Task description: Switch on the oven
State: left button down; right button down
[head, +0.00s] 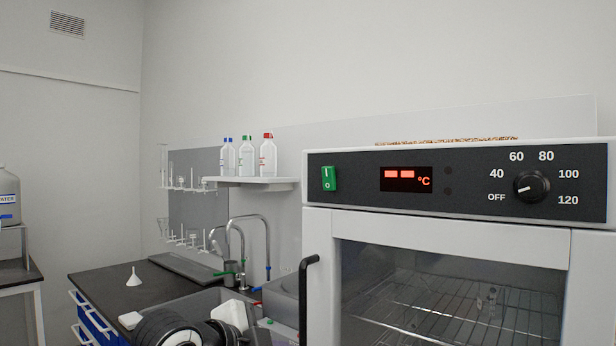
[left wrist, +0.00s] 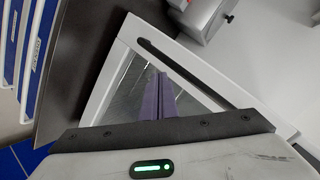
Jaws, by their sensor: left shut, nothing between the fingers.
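The oven (head: 455,245) is a white box at the right of the head view, with a dark control panel across its top. A green rocker switch (head: 329,179) marked I and O is at the panel's left. The red display (head: 406,179) is lit, with two bars and °C. A black dial (head: 531,186) with marks from OFF to 120 is at the right. The glass door is closed and has a black handle (head: 305,300). My left gripper (left wrist: 166,90) shows in the left wrist view, its purple fingers together and empty, in front of the oven door. My right gripper is not in view.
A dark bench (head: 130,280) with a white funnel (head: 133,277), a sink and taps (head: 240,240) lies left of the oven. Several bottles stand on a wall shelf (head: 250,182). Open space lies above the bench.

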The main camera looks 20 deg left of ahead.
aim_at(322, 169)
pick_arm(q)
jog(key=s+a+r+m+t, duration=0.1)
jog(key=s+r+m, duration=0.1)
jog(key=r, duration=0.8)
jog(key=s+a+r+m+t+h, duration=0.1)
jog(key=s+r+m, duration=0.2)
jog(key=r, duration=0.8)
jog(key=s+a+r+m+t+h, duration=0.1)
jog(key=s+r+m, duration=0.2)
jog(key=r, duration=0.8)
jog(key=shift+r+t+b, duration=0.15)
jog(key=shift+t+b, duration=0.15)
jog(key=shift+b, duration=0.1)
jog(key=shift+w, duration=0.1)
jog(key=p+x, duration=0.1)
jog(key=x, duration=0.3)
jog(key=p+x, duration=0.1)
jog(key=x, duration=0.4)
jog(key=r+p+x, duration=0.1)
jog(key=x, duration=0.3)
jog(key=shift+w+d, duration=0.2)
jog(key=shift+w, duration=0.25)
jog(key=shift+s, duration=0.15)
